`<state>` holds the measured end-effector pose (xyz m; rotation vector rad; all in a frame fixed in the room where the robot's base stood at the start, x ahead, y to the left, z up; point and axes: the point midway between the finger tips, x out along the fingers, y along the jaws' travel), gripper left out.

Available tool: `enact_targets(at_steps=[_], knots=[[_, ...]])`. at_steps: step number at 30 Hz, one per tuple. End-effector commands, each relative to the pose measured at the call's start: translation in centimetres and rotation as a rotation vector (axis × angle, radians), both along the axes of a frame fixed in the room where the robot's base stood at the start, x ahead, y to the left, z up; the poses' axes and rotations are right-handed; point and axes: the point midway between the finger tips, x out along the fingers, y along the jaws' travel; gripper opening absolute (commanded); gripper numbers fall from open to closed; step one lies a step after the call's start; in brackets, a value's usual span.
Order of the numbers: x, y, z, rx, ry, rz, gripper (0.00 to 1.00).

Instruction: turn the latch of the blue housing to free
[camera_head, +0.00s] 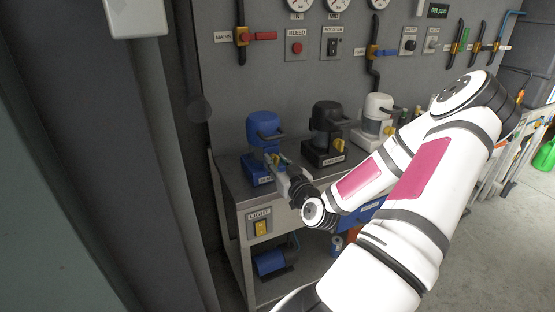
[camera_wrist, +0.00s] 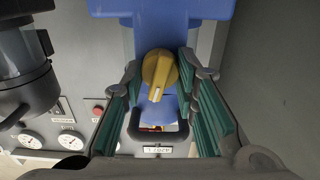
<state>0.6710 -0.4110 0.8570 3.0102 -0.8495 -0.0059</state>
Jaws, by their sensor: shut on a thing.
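The blue housing (camera_head: 262,126) stands on the left end of the metal bench, with a blue base below it. In the wrist view its blue body (camera_wrist: 160,8) fills the top middle. Its yellow latch (camera_wrist: 159,72) is a round knob with a pale mark, between my two fingers. My gripper (camera_wrist: 158,74) is shut on the latch, one green-padded finger on each side. In the head view my gripper (camera_head: 279,165) reaches the front of the blue housing from the right and covers most of the latch.
A black housing (camera_head: 327,128) and a white housing (camera_head: 377,117) stand to the right on the bench (camera_head: 232,180). A light switch (camera_head: 260,228) is on the bench front. Gauges (camera_head: 334,5), valves and switches are on the wall panel behind.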

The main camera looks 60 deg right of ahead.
Motion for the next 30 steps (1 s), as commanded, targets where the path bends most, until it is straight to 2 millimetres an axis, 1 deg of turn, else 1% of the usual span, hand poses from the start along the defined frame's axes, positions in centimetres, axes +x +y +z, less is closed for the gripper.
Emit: enact_targets(at_steps=[4,30], knots=[[-0.08,-0.01,0.27,0.116,-0.07,0.001,0.0],[-0.29,-0.24,0.02,0.82,-0.502,-0.001,0.0]])
